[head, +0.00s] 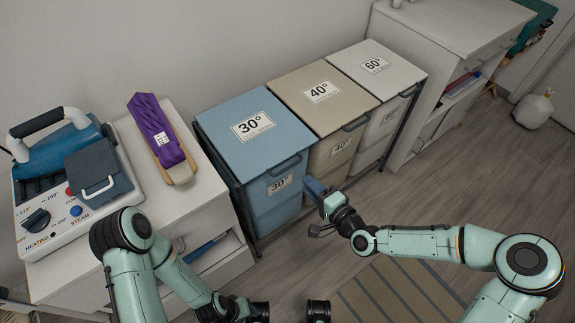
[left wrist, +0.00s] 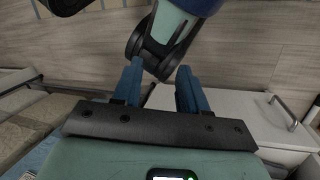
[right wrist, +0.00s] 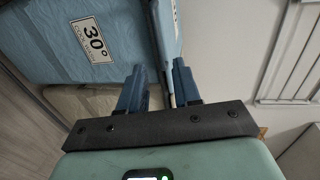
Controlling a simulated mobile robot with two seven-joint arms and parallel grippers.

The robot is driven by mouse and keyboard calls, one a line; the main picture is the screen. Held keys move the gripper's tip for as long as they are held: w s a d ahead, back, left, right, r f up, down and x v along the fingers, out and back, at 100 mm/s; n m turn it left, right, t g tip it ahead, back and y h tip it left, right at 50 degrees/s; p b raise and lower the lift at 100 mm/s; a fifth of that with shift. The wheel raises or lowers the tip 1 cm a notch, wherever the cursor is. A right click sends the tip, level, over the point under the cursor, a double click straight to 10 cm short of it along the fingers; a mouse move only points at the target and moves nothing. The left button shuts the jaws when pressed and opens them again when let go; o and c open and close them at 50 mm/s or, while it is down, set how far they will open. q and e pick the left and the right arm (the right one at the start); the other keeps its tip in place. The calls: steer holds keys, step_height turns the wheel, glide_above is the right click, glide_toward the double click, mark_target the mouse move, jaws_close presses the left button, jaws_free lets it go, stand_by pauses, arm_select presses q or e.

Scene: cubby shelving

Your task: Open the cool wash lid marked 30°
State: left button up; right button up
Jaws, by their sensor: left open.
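The cool wash lid marked 30° (head: 252,125) is blue and lies shut on the left hamper of a row of three. Its dark handle (head: 285,166) is at the front edge. Below it is the blue hamper front (head: 276,207) with another 30° label, which also shows in the right wrist view (right wrist: 85,60). My right gripper (head: 314,187) is in front of this hamper, to the right of and below the handle. Its blue fingers (right wrist: 158,70) are apart with nothing visibly held. My left gripper (left wrist: 158,68) is low, open and empty; its fingers are not clear in the head view.
The beige 40° lid (head: 320,92) and pale 60° lid (head: 375,65) are shut on the right. A white cabinet (head: 185,200) with a steam iron station (head: 70,180) and a purple-covered board (head: 158,135) stands left. Floor in front is open, with a striped mat (head: 400,290).

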mark_target(289, 166)
arm_select(q)
steer(key=shift+t, duration=0.6)
steer(key=w+f, duration=0.1)
steer(key=w+a+b, duration=0.1)
steer(key=w+f, duration=0.1)
steer(key=shift+w+a+f+b, duration=0.2)
steer(key=shift+a+f+b, duration=0.1)
steer(key=shift+f+b, duration=0.1)
arm_select(e)
steer(key=x, duration=1.1)
steer(key=shift+f, duration=0.1)
jaws_close()
